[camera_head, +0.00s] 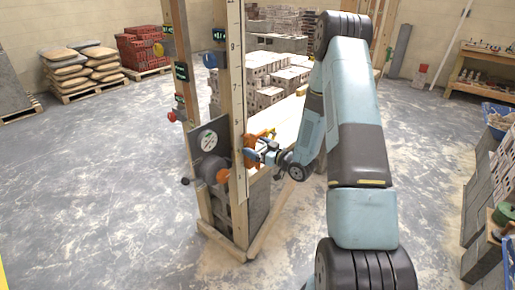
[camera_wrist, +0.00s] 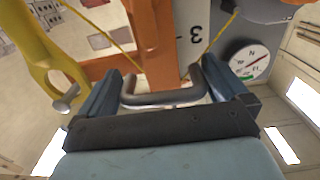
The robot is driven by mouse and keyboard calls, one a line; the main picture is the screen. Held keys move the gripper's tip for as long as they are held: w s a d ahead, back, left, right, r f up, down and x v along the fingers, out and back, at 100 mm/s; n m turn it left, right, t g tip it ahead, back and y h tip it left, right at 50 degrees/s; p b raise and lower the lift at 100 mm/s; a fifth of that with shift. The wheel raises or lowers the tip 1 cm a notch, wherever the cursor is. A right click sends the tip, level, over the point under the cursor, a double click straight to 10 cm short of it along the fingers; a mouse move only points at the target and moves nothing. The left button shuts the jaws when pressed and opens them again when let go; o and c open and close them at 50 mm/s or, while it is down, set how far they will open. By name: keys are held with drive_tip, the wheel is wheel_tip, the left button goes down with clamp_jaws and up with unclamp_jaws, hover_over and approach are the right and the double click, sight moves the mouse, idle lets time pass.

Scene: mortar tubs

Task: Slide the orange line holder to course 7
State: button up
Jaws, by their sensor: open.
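The orange line holder (camera_head: 259,136) sits on the numbered wooden post (camera_head: 236,60), low on its right side in the head view. In the wrist view the orange holder (camera_wrist: 153,42) fills the top middle, with a grey U-shaped handle (camera_wrist: 165,99) facing me. A numeral 3 shows on the pale post face (camera_wrist: 195,15) beside it. My gripper (camera_head: 265,154) is at the holder. In the wrist view my gripper (camera_wrist: 165,88) is open, its fingers on either side of the handle; I cannot tell whether they touch it.
A round dial (camera_wrist: 248,61) is beside the post at right in the wrist view. Grey blocks (camera_head: 268,96) are stacked behind the post.

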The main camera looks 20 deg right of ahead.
drive_tip(key=shift+d, duration=0.1)
drive_tip(key=c, duration=1.2)
drive_tip(key=shift+r, duration=0.1)
